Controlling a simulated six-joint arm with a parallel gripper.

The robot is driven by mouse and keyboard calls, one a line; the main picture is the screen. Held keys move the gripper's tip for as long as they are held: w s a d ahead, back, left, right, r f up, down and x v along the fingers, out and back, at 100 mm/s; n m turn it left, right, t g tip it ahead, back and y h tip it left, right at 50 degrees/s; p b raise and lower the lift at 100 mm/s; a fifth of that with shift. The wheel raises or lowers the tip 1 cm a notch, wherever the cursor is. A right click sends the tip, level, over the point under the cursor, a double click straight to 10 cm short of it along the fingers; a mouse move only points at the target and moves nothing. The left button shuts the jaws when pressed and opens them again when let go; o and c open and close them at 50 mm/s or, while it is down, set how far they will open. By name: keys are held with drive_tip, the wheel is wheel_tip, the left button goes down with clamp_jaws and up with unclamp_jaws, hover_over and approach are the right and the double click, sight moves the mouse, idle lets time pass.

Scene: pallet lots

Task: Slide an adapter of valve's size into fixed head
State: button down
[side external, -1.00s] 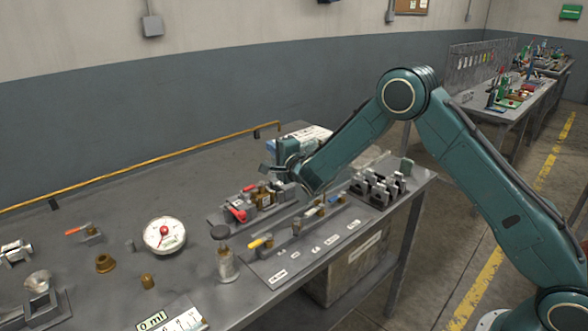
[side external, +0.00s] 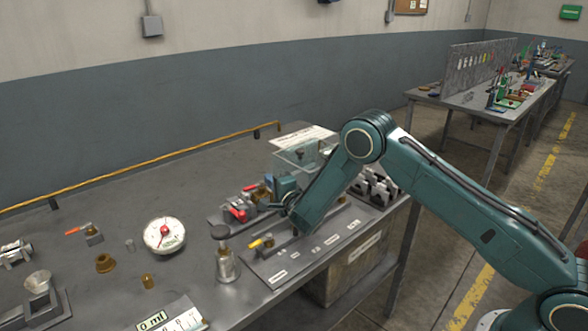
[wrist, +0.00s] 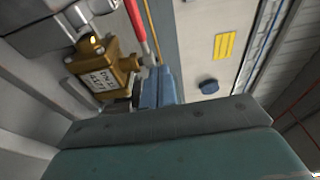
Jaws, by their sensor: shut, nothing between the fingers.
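My gripper (side external: 272,206) is low over the bench, by the red-handled fixture and the labelled board. In the wrist view its blue-grey fingers (wrist: 157,88) are together with nothing seen between them. A brass block (wrist: 97,72) with a lettered plate is left of the fingers, beside a red lever (wrist: 135,20). A red-handled valve (side external: 237,212) sits in a grey fixture left of my gripper. A yellow-handled valve (side external: 262,242) lies on the board. Brass fittings (side external: 105,263) (side external: 148,281) stand on the bench. I cannot tell which part is the fixed head; my arm hides some of the board.
A clear box (side external: 303,156) stands behind my gripper. Dark stands (side external: 376,187) are to the right. A plunger-topped metal bottle (side external: 226,258), a round gauge (side external: 164,235) and a funnel (side external: 38,283) are to the left. The rear left bench is clear.

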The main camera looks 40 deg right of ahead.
idle(0.3)
drive_tip(key=shift+s+a, duration=0.15)
drive_tip(key=shift+a, duration=1)
drive_tip(key=shift+d, duration=0.4)
drive_tip(key=shift+d+r, duration=0.15)
wheel_tip(320, 180, up, 10)
drive_tip(key=s+a, duration=0.2)
drive_tip(key=a, duration=1.5)
drive_tip(key=s+a, duration=0.3)
drive_tip(key=a, duration=1.5)
drive_tip(key=shift+a, duration=0.3)
drive_tip(key=shift+s, duration=0.1)
